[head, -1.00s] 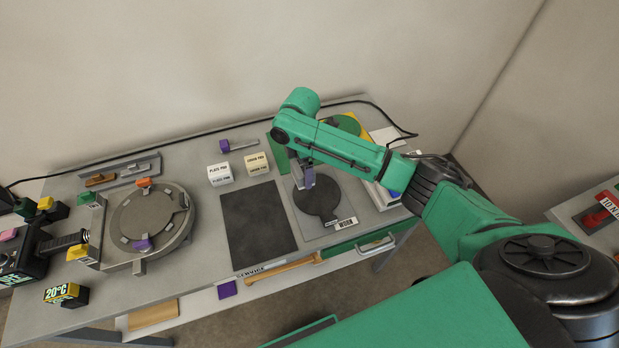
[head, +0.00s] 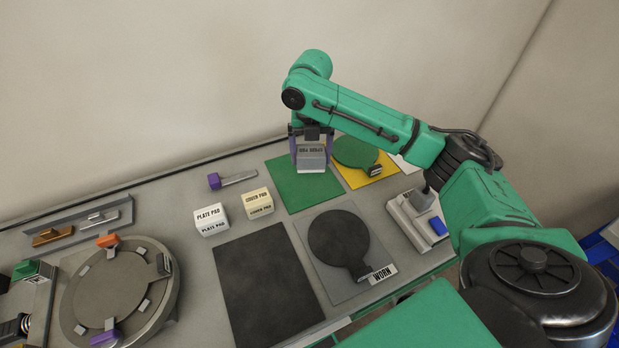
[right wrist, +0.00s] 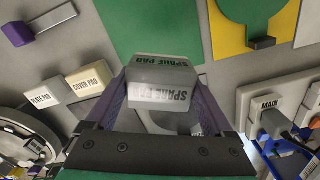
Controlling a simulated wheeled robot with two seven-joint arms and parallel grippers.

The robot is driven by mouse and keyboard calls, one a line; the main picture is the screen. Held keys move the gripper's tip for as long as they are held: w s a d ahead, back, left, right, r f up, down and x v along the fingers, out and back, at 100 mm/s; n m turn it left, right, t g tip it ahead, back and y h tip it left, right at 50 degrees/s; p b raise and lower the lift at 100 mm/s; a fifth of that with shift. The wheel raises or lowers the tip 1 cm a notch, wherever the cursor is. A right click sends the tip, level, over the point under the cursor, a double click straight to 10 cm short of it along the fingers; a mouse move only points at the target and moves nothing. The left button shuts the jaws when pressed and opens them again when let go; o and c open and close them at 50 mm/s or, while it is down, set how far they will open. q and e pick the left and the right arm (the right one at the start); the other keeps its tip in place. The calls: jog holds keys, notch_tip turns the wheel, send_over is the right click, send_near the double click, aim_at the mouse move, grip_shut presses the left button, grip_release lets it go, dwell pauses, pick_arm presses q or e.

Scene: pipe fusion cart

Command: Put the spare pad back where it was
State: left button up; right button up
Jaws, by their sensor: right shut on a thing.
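The spare pad (head: 312,157) is a light grey block with dark lettering, held in my right gripper (head: 311,143). The purple fingers of the right gripper (right wrist: 160,105) are shut on the spare pad (right wrist: 163,88), one on each side. In the right wrist view the green mat (right wrist: 150,28) lies beyond the pad. A white plate pad block (head: 211,220) and a cream cover pad block (head: 258,204) stand left of the mat. My left gripper is not in view.
A dark round disc (head: 338,240) with a WORN label lies in front of the green mat. A yellow mat (head: 378,178) with a green disc is to its right. A black mat (head: 268,290) is bare. A purple-handled tool (head: 231,180) lies behind the blocks.

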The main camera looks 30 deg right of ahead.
send_over(310, 187)
notch_tip(310, 187, down, 6)
jog(key=shift+w+p, duration=0.15)
jog(key=shift+p, duration=0.2)
notch_tip(310, 187, down, 3)
jog(key=shift+r, duration=0.1)
jog(key=shift+s+f, duration=0.2)
jog(key=shift+w, duration=0.1)
jog(key=shift+f, duration=0.2)
jog(key=o, duration=1)
jog(key=shift+o, duration=0.2)
notch_tip(310, 187, up, 12)
jog(key=shift+r+b, duration=0.2)
jog(key=shift+b, duration=0.9)
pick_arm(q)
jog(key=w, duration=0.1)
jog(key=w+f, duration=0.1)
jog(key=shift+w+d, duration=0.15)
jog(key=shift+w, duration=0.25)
pick_arm(e)
jog(key=shift+f, duration=0.1)
